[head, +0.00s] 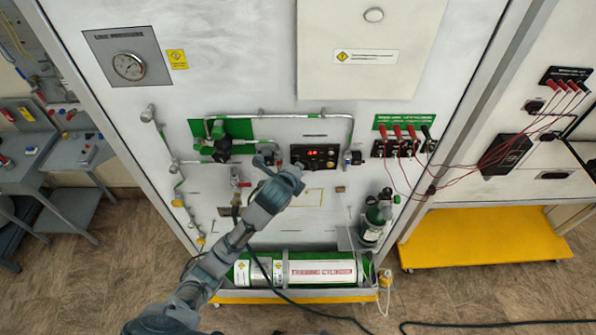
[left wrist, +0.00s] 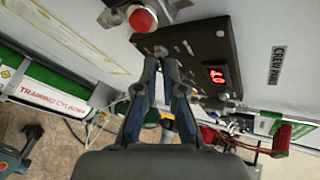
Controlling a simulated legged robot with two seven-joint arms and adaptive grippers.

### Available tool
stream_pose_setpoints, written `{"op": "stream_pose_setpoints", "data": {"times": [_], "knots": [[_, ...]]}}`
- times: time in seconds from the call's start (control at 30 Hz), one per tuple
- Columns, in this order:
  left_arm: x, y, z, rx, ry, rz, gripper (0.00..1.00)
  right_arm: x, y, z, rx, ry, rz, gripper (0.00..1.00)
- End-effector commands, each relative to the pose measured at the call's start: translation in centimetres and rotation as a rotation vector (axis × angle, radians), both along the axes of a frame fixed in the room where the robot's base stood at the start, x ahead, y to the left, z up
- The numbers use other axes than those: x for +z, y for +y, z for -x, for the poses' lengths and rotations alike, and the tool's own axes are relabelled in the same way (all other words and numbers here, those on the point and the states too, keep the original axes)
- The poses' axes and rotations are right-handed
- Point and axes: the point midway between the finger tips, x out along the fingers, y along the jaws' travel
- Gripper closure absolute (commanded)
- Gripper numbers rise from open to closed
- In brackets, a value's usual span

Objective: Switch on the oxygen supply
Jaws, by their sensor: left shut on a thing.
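A black control panel (head: 318,151) is on the white wall panel. My left gripper (head: 298,169) is at the panel's lower left corner. In the left wrist view my left gripper (left wrist: 161,66) has its fingertips close together at a small switch or knob (left wrist: 161,51) on the panel face. It is shut on this control, which the fingertips mostly hide; its position cannot be told. My right gripper is not in view.
Pipes and a green valve (head: 222,147) are left of the panel. Red and black plugs with cables (head: 398,140) are to its right. A pressure gauge (head: 128,66) is at upper left.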

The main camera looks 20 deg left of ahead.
Motion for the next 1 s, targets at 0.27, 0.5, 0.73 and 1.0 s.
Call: {"op": "stream_pose_setpoints", "data": {"times": [0.27, 0.5, 0.73, 1.0], "knots": [[0.39, 0.38, -0.25, 0.008, 0.023, 0.007, 1.0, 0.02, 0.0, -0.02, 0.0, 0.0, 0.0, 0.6], [0.42, 0.39, -0.27, 0.008, 0.023, 0.007, 1.0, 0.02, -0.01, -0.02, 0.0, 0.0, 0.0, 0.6], [0.34, 0.28, -0.22, 0.006, 0.024, 0.008, 0.68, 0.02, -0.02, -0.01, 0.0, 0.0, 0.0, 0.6], [0.41, 0.02, 0.08, 0.003, 0.027, 0.007, 0.68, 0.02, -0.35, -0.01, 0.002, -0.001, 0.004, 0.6]]}}
